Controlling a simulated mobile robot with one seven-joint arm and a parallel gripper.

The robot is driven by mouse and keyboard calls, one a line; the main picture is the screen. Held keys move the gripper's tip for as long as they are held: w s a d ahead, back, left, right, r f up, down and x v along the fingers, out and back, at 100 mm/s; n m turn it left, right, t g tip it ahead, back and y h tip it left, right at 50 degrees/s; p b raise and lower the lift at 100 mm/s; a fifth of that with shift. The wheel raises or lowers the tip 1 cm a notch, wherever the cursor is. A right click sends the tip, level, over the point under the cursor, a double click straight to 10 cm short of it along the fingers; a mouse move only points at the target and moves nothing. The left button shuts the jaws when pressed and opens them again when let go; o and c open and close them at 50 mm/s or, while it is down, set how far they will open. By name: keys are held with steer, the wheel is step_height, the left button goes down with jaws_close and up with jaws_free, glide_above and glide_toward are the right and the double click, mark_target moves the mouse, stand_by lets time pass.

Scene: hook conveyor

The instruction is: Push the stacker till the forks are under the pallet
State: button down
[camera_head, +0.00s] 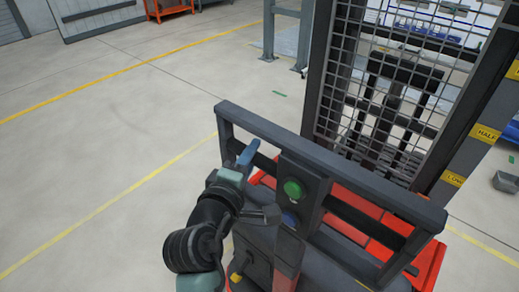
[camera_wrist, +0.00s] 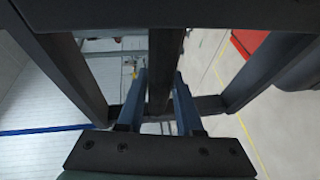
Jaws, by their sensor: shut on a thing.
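The stacker (camera_head: 345,195) fills the right half of the head view, with a dark push frame, a red body and a mast with wire mesh. The forks are hidden behind the stacker's body and mast. I cannot make out the pallet in either view.
A green button (camera_head: 293,189) sits on the stacker's control box. A grey post (camera_head: 287,30) stands beyond the mast. Yellow lines (camera_head: 120,72) mark the floor, which is clear on the left. A small grey bin (camera_head: 507,182) lies at the far right.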

steer(key=shift+s+a+f+y, duration=0.15)
steer(key=shift+s+a+f, duration=0.1)
steer(key=shift+s+a, duration=0.25)
steer(key=shift+s+a+f+y, duration=0.15)
steer(key=shift+s+a+f, duration=0.05)
steer(key=shift+s+a, duration=0.3)
steer(key=c, duration=1)
jaws_free()
steer(key=shift+o, duration=1.2)
steer(key=shift+w, duration=0.25)
steer(key=shift+o, duration=0.9)
steer(key=shift+w+f, duration=0.15)
steer(key=shift+w, duration=0.3)
steer(key=b+v, duration=0.3)
steer(key=v, duration=1)
steer(key=shift+b, duration=0.4)
